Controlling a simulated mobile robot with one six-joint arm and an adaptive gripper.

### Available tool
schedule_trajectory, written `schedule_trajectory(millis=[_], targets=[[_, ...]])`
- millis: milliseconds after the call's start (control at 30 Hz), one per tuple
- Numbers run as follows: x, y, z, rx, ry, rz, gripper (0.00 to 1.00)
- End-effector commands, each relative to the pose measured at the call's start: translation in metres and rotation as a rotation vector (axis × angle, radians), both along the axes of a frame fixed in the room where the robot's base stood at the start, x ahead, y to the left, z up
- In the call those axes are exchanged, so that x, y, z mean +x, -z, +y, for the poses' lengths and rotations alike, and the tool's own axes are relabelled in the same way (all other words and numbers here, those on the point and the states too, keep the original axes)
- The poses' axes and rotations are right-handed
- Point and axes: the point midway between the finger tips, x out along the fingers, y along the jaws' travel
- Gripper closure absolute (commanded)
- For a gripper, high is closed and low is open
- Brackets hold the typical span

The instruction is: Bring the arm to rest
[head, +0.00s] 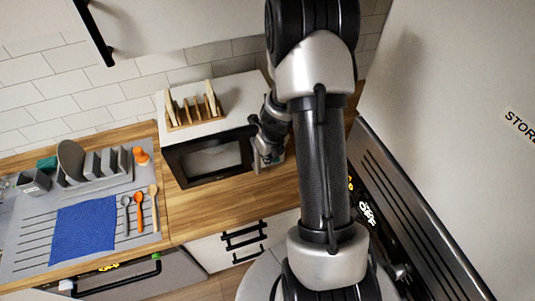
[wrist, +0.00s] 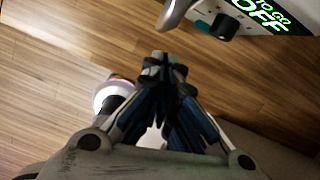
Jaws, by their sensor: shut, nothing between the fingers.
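My gripper (wrist: 164,65) is shut with its fingertips together and nothing between them. In the head view, it (head: 270,158) hangs at the right front corner of a black-fronted white oven, partly hidden by my arm. I cannot tell whether it touches the oven. My arm rises through the middle of the head view. In the wrist view, the fingers point over a wood-plank surface.
The oven (head: 208,158) carries a wooden rack (head: 193,108). At left are a blue cloth (head: 84,228), spoons and a grey dish rack. A dark appliance with lit "OFF" lettering (wrist: 262,14) is near. A pale panel (head: 440,90) stands right. Bare counter (head: 235,205) lies before the oven.

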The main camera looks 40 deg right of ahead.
Motion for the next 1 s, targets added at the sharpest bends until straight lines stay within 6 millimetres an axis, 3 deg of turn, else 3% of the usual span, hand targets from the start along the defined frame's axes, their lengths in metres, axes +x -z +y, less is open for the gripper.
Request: schedule_trajectory(millis=[200,467,600,667,833,1000], targets=[[-0.005,-0.017,0.000,-0.001,0.001,0.000,1.00],[-0.006,-0.018,0.000,0.000,0.001,0.001,1.00],[0.007,-0.026,-0.001,-0.009,0.073,-0.049,1.00],[0.019,-0.036,-0.002,-0.016,0.166,-0.109,1.00],[0.051,-0.090,-0.009,0.006,0.611,-0.380,1.00],[0.037,-0.141,-0.011,0.133,1.130,-0.632,1.00]])
